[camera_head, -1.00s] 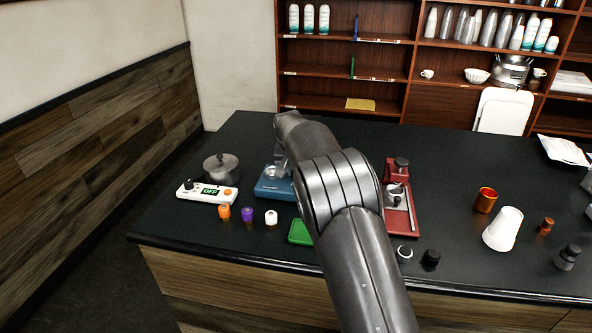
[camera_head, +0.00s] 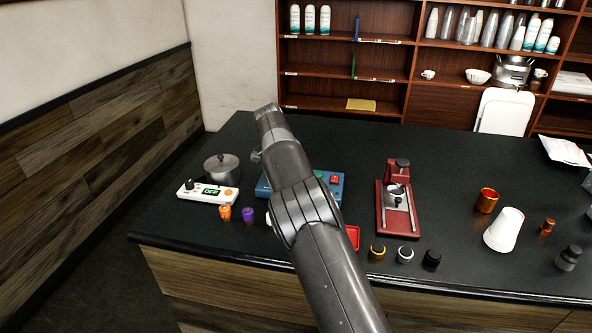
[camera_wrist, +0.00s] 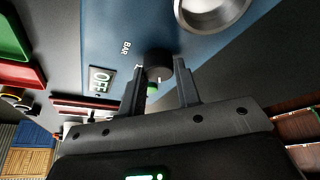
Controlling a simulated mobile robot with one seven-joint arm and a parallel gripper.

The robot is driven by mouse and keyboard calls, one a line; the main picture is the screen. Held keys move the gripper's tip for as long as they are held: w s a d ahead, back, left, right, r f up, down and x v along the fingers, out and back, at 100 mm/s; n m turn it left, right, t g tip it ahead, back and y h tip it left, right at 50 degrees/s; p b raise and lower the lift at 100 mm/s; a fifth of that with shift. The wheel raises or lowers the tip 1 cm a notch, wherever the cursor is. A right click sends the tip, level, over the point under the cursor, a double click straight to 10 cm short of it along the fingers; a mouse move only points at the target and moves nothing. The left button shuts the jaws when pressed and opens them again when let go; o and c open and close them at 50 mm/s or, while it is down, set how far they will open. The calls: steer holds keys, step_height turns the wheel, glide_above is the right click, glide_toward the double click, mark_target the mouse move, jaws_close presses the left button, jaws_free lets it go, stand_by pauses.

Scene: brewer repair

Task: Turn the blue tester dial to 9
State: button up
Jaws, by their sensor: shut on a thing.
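The blue tester (camera_head: 263,188) lies on the dark counter, partly hidden behind my arm in the head view. In the wrist view its blue face (camera_wrist: 110,30) carries a black round dial (camera_wrist: 158,62) with a pale mark, a "BAR" label and a small display (camera_wrist: 101,81) reading OFF. My gripper (camera_wrist: 160,74) is shut on the dial, one finger on each side of it. A round metal cup (camera_wrist: 212,12) sits close to the dial. In the head view my arm hides the dial and the fingertips.
A white box with an OFF display (camera_head: 211,192) and a metal pot (camera_head: 221,168) stand left of the tester. Small orange (camera_head: 225,212) and purple (camera_head: 248,214) pieces lie in front. A red stand (camera_head: 398,225) is at the right.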

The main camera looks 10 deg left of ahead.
steer(key=shift+w+m+g+h, duration=0.1)
steer(key=shift+m+g+h, duration=0.4)
steer(key=shift+m, duration=1.2)
steer(key=shift+m+g, duration=0.3)
steer(key=o, duration=1)
